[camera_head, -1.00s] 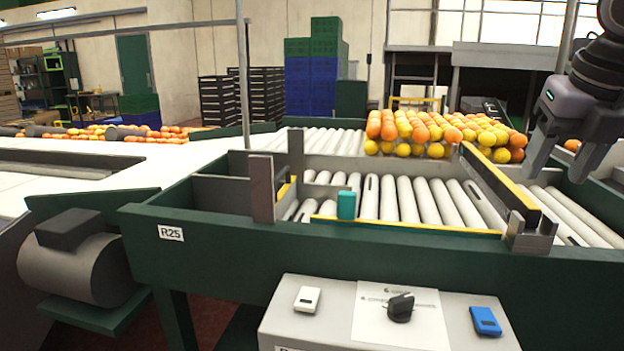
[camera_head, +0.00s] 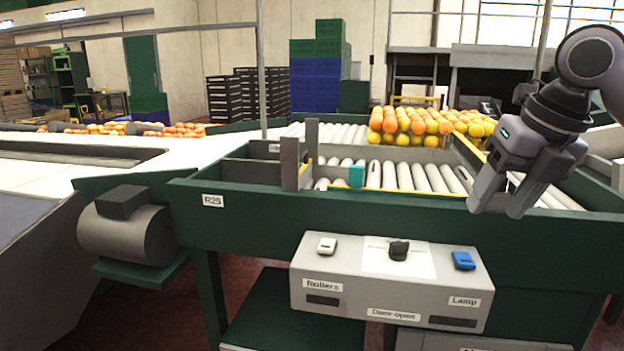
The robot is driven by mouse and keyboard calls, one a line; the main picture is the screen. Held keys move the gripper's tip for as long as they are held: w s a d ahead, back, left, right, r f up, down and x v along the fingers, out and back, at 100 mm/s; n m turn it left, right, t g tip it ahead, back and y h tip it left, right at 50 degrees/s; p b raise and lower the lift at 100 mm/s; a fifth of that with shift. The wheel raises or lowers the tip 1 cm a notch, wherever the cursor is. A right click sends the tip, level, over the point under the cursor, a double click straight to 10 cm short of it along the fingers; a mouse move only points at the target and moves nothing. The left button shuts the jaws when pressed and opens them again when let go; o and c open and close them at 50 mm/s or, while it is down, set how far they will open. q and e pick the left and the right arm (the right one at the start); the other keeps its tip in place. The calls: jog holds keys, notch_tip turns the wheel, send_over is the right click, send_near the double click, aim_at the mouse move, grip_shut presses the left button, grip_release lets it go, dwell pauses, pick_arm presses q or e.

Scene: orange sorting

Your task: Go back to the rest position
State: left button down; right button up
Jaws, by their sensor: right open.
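My right gripper (camera_head: 492,206) comes in from the upper right. It is open and empty, with its fingers pointing down in front of the right part of the roller bed. My left gripper is out of view. The roller bed (camera_head: 402,177) has white rollers in a green frame. Behind a yellow-edged gate (camera_head: 466,150), several oranges and lemons (camera_head: 420,124) are piled, partly hidden by my right arm.
A grey motor (camera_head: 126,227) sticks out at left. Stacked crates (camera_head: 318,70) stand at the back.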

jog(key=s+a+f+g+y, duration=0.1)
jog(key=s+a+f+y, duration=0.1)
jog(key=a+f+y, duration=0.35)
jog(key=s+a+f+m+g+y, duration=0.1)
jog(key=s+a+f+y, duration=0.1)
jog(key=a+y, duration=0.65)
jog(key=s+a+f+g+y, duration=0.1)
jog(key=s+a+f+y, duration=0.15)
jog(key=a+y, duration=0.45)
jog(key=w+d+f+m+t+h+p, duration=0.1)
jog(key=d+f+m+t+h, duration=0.3)
jog(key=f+m+t+h, duration=0.65)
jog(key=w+d+f+m+t+h, duration=0.1)
jog(key=d+f+m+t+h, duration=0.45)
jog(key=m, duration=0.95)
jog(key=s+d+f+m+g+h, duration=0.2)
jog(key=s+f+m+g, duration=0.1)
jog(key=s+f, duration=0.4)
jog(key=s+d+f+m+g+h, duration=0.2)
jog(key=s+f, duration=0.6)
jog(key=f, duration=0.6)
jog(key=shift+s+d+f+m+g, duration=0.25)
jog(key=shift+d+m+g, duration=0.35)
jog(key=shift+d+m, duration=0.25)
jog(key=shift+c, duration=1.2)
jog(key=shift+r, duration=0.1)
